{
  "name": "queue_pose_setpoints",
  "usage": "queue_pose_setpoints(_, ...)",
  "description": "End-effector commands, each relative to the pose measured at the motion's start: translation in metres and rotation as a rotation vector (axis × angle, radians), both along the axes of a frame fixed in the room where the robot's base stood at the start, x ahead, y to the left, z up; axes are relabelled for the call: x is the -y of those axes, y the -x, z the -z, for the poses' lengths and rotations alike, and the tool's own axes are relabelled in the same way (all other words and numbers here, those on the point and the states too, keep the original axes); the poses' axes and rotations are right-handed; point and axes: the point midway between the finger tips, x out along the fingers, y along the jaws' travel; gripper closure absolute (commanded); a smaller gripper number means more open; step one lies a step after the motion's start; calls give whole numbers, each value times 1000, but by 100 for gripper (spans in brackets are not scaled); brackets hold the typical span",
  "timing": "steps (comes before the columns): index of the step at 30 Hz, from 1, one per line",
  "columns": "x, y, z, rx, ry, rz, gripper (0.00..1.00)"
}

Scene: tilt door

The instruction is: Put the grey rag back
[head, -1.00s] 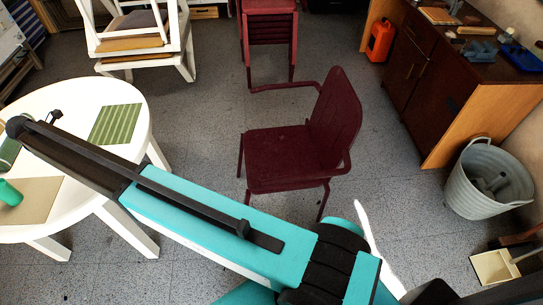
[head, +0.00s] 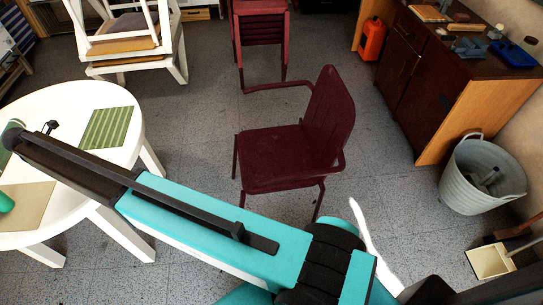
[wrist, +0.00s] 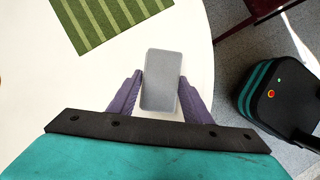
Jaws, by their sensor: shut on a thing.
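My gripper (wrist: 160,92) shows in the wrist view with two purple fingers. They are shut on the grey rag (wrist: 160,78), which looks like a flat grey rectangle with rounded corners. The rag is held over the white round table (wrist: 160,30), near its right edge; the height above it is hard to tell. In the head view my arm reaches left over the table (head: 85,190), and my fingers and the rag cannot be made out there.
A green striped placemat (head: 107,127) and a beige one (head: 25,203) lie on the table. A dark red chair (head: 285,155) stands right of it. A metal bucket (head: 480,175), a dustpan (head: 490,260) and a brown cabinet (head: 425,70) are at the right. Floor shows between.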

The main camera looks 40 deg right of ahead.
Motion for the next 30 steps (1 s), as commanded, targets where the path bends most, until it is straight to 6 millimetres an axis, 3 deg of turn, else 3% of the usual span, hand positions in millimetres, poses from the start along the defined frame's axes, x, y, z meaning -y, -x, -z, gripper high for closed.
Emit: queue_pose_setpoints(30,0,0,8,1,-1,1,78)
